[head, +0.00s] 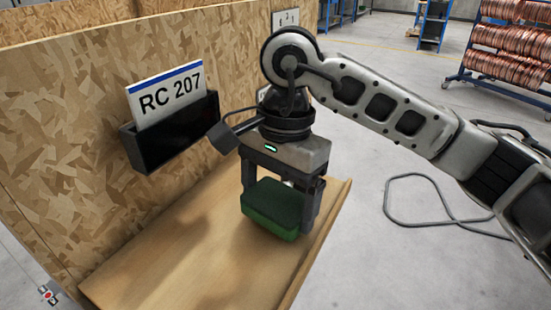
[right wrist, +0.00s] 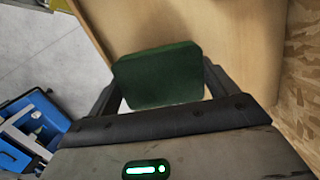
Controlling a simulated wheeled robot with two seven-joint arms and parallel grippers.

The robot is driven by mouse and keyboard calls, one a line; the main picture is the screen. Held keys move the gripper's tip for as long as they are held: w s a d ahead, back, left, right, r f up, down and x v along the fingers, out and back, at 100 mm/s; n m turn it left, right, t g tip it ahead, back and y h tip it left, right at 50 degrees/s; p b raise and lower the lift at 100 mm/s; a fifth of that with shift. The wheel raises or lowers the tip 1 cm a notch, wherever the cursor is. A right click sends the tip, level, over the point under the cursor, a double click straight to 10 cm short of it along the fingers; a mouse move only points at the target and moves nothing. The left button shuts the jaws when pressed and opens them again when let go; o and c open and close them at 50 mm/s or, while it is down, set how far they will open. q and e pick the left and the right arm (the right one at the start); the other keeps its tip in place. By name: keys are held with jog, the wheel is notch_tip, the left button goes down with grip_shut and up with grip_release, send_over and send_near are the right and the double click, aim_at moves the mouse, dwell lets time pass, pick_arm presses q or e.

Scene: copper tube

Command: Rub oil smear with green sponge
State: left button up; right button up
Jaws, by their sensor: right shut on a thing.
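The green sponge (head: 277,207) is a thick block between the fingers of my right gripper (head: 280,200), over the right part of the wooden shelf (head: 150,265). The right wrist view also shows the sponge (right wrist: 160,75) held between the fingers. I cannot tell whether its underside touches the wood. A darker brownish patch (head: 195,235) lies on the shelf to the left of the sponge; I cannot tell whether it is the oil smear or a shadow. My left gripper is not in view.
A chipboard wall (head: 60,130) stands behind the shelf. A black holder (head: 175,135) with an "RC 207" card (head: 168,95) is on it, close to my right wrist. A raised lip (head: 318,240) edges the shelf. A cable (head: 430,220) lies on the floor.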

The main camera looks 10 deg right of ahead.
jog(key=shift+r+p, duration=1.25)
jog(key=shift+r, duration=1.5)
